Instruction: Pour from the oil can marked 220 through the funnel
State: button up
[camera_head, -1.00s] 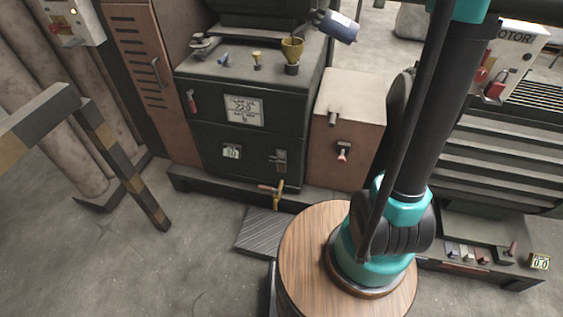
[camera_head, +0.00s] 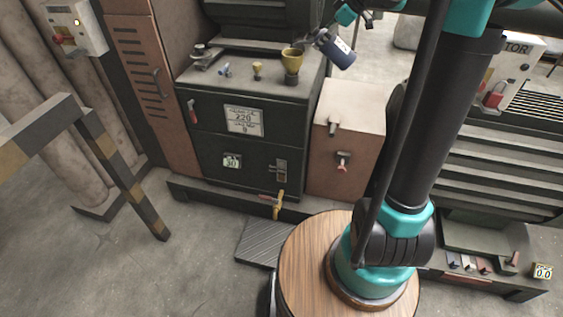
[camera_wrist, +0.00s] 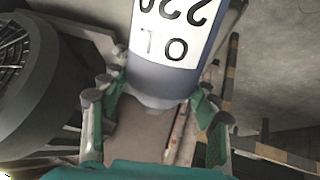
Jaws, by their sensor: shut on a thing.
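The oil can (camera_head: 337,50) is blue with a white label. In the wrist view the label on the can (camera_wrist: 178,30) reads "OIL 220", upside down. My gripper (camera_wrist: 160,98) is shut on the can, a finger at each side; its teal part (camera_head: 347,15) shows above the can in the head view. The yellow funnel (camera_head: 292,59) stands upright in a dark neck on the machine's top, just left of the can. A gap shows between them. I see no oil stream.
The dark machine (camera_head: 205,120) bears a placard (camera_head: 244,121) reading 220. A striped rail (camera_head: 120,170) is at left.

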aim_at(323, 46)
dwell(0.3)
jog(key=shift+d+f+t+y, duration=0.35)
jog(key=shift+f+y, duration=0.25)
jog(key=shift+y, duration=0.5)
jog(key=shift+f+m+y, duration=0.15)
jog(key=shift+m+y, duration=0.15)
jog(key=shift+y, duration=0.2)
jog(key=shift+f, duration=0.1)
jog(key=shift+f+t+y, duration=0.25)
jog(key=shift+f+y, duration=0.15)
jog(key=shift+y, duration=0.3)
jog(key=shift+a+f+m+t+y, duration=0.1)
jog(key=shift+f+m+t+y, duration=0.25)
jog(key=shift+y, duration=0.35)
jog(key=shift+r, duration=0.1)
jog(key=shift+r, duration=2.95)
jog(key=shift+s, duration=0.15)
